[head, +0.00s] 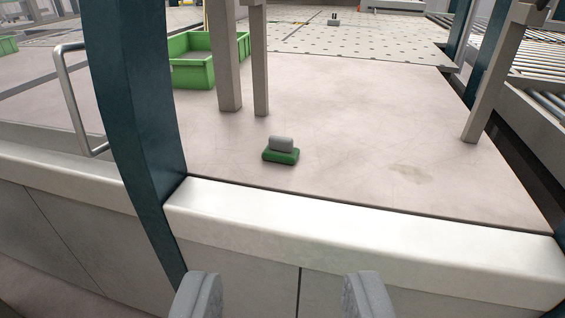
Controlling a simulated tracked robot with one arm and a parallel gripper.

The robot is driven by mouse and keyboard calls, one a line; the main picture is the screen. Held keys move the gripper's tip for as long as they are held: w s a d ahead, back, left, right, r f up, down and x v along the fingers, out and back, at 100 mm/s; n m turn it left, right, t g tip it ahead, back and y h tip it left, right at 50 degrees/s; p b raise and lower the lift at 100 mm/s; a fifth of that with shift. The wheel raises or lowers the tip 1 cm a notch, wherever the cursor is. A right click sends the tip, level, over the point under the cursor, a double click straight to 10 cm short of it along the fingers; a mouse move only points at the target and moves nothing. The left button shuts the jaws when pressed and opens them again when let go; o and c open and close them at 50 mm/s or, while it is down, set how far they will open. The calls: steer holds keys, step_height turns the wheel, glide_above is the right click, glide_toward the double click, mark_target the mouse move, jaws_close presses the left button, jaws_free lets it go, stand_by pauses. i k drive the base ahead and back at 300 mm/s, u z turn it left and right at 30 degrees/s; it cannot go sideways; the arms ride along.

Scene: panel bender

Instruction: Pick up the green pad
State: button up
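The green pad (281,156) lies on the pale floor inside the machine, beyond the white front ledge. A grey block (281,143), perhaps its handle, sits on top of it. My gripper (282,295) shows at the bottom of the head view with its two grey fingers wide apart and nothing between them. It is on the near side of the ledge, apart from the pad. The lower parts of the fingers are cut off by the frame edge.
A white ledge (350,237) crosses in front of the floor. A dark teal post (137,110) stands left, with a metal handle (75,100) beside it. Grey posts (225,60) and a green bin (192,72) stand behind the pad. Floor right of the pad is clear.

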mark_target(279, 149)
steer(key=z, duration=0.2)
steer(key=i, duration=1.3)
steer(key=u, duration=0.3)
